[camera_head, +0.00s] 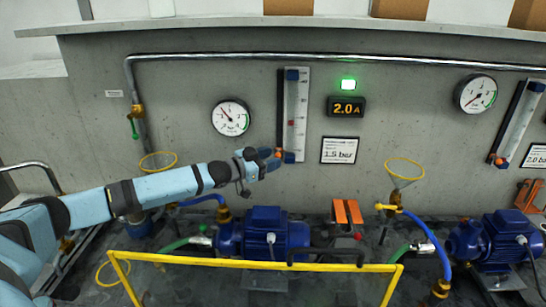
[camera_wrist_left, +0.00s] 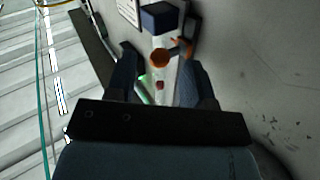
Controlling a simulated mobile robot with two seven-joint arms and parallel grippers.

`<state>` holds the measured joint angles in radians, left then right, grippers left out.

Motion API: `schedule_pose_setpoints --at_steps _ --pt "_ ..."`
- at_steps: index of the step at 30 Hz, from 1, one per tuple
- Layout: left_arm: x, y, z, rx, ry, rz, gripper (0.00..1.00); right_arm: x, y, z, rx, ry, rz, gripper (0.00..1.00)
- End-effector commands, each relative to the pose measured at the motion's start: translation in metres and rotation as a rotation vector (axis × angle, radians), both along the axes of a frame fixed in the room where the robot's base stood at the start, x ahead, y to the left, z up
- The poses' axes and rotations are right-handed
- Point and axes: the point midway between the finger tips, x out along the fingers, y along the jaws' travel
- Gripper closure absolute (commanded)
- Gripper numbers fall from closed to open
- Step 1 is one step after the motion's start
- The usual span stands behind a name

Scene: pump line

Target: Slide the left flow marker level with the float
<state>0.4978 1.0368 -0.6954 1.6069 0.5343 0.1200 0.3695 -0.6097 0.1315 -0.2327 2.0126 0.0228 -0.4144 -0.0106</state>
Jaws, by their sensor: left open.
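The left flow meter (camera_head: 303,95) is an upright clear tube on a pale scale plate with blue end blocks, mounted on the concrete wall. Its small red float (camera_head: 291,123) shows a little below mid-tube; the wrist view also shows it (camera_wrist_left: 160,85). The orange flow marker (camera_head: 278,153) sits near the lower blue block, lower than the float. My left gripper (camera_head: 270,158) is at the marker, reaching in from the left. In the wrist view its dark fingers stand apart, with the round orange knob (camera_wrist_left: 160,58) between their tips and no clear contact. My right gripper is out of view.
A pressure gauge (camera_head: 231,118) hangs left of the meter; a lit 2.0 A display (camera_head: 346,107) and a 1.5 bar sign (camera_head: 339,150) are right of it. Below are a blue pump (camera_head: 264,235) and a yellow rail (camera_head: 250,262). A second meter (camera_head: 517,125) is at far right.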

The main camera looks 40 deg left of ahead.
Motion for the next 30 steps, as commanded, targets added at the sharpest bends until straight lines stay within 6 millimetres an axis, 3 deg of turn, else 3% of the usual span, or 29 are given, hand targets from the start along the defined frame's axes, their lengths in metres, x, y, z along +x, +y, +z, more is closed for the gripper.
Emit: schedule_pose_setpoints --at_steps 6,14,21,30 --pt "0.012 -0.005 0.001 0.000 -0.001 0.000 0.52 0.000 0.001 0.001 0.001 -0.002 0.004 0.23" --pt "0.012 -0.006 0.000 0.000 0.000 -0.001 0.52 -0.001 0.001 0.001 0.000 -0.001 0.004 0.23" --pt "0.012 -0.006 0.000 0.000 0.000 -0.001 1.00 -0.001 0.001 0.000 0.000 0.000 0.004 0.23" --pt "0.012 -0.006 0.012 0.000 -0.001 -0.001 1.00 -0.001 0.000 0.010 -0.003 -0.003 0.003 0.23"
